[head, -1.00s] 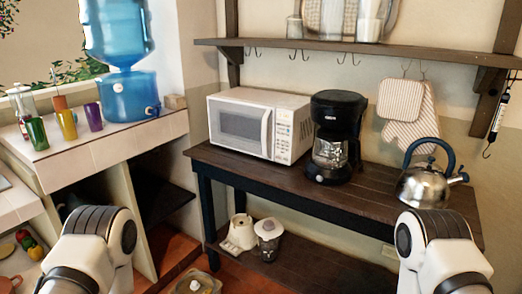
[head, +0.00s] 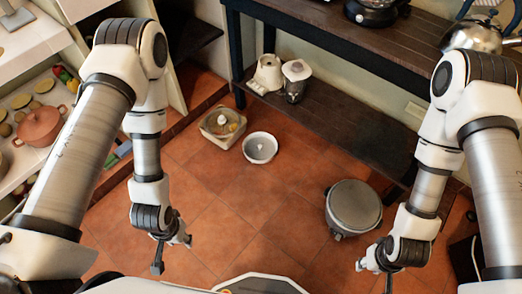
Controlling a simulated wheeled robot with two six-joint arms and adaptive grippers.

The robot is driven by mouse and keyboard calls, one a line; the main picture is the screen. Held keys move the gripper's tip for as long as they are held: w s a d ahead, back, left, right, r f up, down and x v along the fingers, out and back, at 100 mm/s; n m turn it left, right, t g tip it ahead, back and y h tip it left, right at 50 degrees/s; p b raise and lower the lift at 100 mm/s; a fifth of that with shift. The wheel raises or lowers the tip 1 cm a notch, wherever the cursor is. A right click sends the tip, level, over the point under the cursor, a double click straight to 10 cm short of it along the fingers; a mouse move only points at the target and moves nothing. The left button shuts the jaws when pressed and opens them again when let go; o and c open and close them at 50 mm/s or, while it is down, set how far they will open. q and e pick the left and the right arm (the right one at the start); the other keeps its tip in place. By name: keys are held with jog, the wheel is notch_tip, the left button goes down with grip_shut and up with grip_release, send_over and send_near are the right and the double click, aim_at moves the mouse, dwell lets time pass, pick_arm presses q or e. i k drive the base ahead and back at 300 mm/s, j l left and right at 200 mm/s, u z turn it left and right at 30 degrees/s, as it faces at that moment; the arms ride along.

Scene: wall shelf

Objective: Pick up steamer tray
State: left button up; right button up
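A round, light-coloured shallow dish (head: 260,148) with a small post in its middle lies on the tiled floor. It looks like the steamer tray, though I cannot be sure. My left gripper (head: 172,254) hangs to the lower left of it, well apart, with its fingers spread and nothing between them. My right gripper (head: 376,274) is at the lower right, far from the dish and just below a round grey lidded pot (head: 353,207). Its fingers also look spread and empty.
A square pale container (head: 222,125) with something yellowish inside stands beside the dish. A blender-like appliance (head: 296,80) and a white appliance (head: 267,73) stand on the table's low shelf (head: 335,125). A left shelf holds a reddish pot (head: 40,127). The floor's middle is clear.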

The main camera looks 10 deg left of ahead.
aim_at(260, 150)
jog(key=z, duration=1)
jog(key=u, duration=1.25)
jog(key=i+j+z, duration=0.25)
jog(key=z, duration=0.15)
jog(key=i+j+z, duration=0.5)
jog(key=j+z, duration=0.3)
jog(key=i+j, duration=0.1)
jog(key=j, duration=0.15)
jog(key=i+j, duration=0.15)
jog(key=j, duration=0.15)
jog(key=i+j, duration=0.1)
jog(key=j, duration=0.15)
